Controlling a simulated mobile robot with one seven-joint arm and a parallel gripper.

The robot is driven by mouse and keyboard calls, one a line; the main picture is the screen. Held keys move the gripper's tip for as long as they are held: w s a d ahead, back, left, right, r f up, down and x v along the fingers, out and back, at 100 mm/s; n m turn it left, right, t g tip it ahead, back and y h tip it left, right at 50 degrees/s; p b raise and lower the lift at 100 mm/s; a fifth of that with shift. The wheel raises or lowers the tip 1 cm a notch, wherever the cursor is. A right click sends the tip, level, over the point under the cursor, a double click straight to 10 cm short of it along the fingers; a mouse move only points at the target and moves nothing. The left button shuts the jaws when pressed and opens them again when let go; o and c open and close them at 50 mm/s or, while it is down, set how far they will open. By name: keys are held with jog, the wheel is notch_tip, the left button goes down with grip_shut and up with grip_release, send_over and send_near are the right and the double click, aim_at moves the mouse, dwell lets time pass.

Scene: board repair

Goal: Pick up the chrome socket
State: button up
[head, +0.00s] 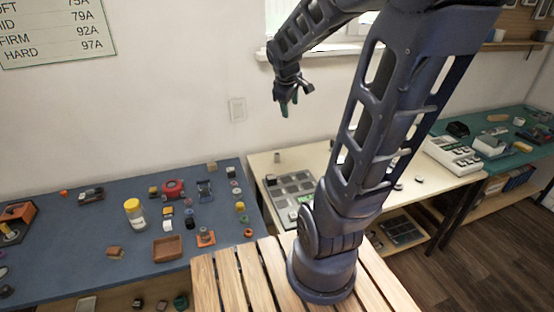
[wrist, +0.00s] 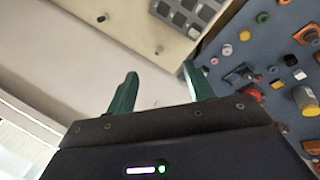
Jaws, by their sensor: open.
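A small grey metallic-looking cylinder (head: 277,157) stands near the back edge of the cream table, behind the grey tray; it looks like the chrome socket, but it is too small to be certain. It also shows in the wrist view (wrist: 159,50), a little beyond the gap between my fingertips. My gripper (head: 289,108) hangs high in the air near the wall, above the back of the cream table. Its green fingers show apart and empty in the wrist view (wrist: 160,72). The gripper is well clear of the cylinder and touches nothing.
The cream table (head: 262,170) bears a grey compartment tray (head: 293,184). The blue table (head: 70,225) to the left holds a yellow-capped jar (head: 134,213), a brown tray (head: 167,248) and several small parts. A white machine (head: 452,155) stands at right. The cream table's back left is mostly clear.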

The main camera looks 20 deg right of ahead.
jog(key=w+d+f+n, duration=0.2)
jog(key=w+f+n, duration=0.3)
jog(key=w, duration=0.3)
jog(key=n, duration=1.5)
send_over(277, 154)
jog(key=s+a, duration=0.2)
notch_tip(277, 154, down, 25)
jog(key=shift+g, duration=0.3)
jog(key=x, duration=0.5)
jog(key=shift+a+f, duration=0.1)
jog(key=shift+f, duration=0.15)
jog(key=x, duration=0.4)
jog(key=shift+s+a+f, duration=0.1)
jog(key=shift+s+f, duration=0.1)
jog(key=shift+w+f, duration=0.15)
jog(key=shift+f, duration=0.4)
jog(key=c, duration=1.1)
